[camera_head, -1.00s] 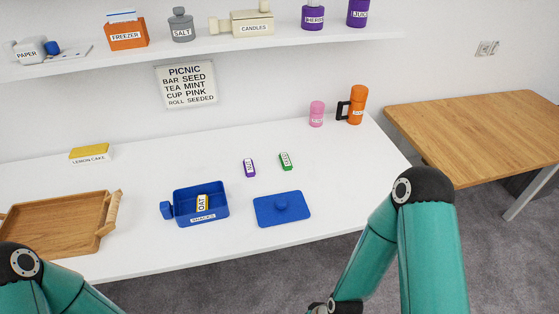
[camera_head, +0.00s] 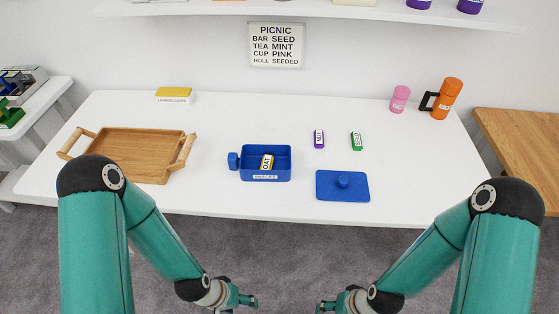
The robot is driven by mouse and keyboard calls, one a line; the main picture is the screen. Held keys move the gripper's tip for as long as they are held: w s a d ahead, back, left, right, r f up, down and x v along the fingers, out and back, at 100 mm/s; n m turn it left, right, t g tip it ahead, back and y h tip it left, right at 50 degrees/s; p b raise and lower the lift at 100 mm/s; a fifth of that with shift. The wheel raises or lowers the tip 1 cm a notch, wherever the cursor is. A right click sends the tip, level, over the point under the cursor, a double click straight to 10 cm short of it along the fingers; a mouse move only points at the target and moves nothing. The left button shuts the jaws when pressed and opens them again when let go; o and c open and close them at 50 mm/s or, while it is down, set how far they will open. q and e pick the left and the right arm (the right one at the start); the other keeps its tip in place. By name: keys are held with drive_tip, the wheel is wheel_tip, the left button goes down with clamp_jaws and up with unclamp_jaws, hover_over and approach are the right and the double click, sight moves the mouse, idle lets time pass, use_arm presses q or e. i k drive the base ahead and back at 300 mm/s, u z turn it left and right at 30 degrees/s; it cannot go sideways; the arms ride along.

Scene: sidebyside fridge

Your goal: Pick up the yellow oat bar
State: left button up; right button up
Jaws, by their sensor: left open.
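The yellow oat bar (camera_head: 267,162), with a white label reading OAT, leans inside the open blue snacks box (camera_head: 284,175) near the middle of the white table. The box's blue lid (camera_head: 342,186) lies flat on the table to its right. My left gripper (camera_head: 251,301) is open and empty in front of the table, low in the picture, well apart from the box. My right gripper (camera_head: 320,306) is also low in front of the table, at the bottom edge. Its fingers are small and partly cut off, so its opening cannot be made out.
A purple bar (camera_head: 319,139) and a green bar (camera_head: 356,141) lie behind the lid. A wooden tray (camera_head: 130,143) is at the left, a yellow lemon cake box (camera_head: 175,96) behind it. A pink cup (camera_head: 400,99) and an orange flask (camera_head: 448,98) stand back right. The table's front middle is clear.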

sight(267, 161)
drive_tip(key=z, duration=0.05)
drive_tip(key=i, duration=0.5)
drive_tip(key=u, duration=1.1)
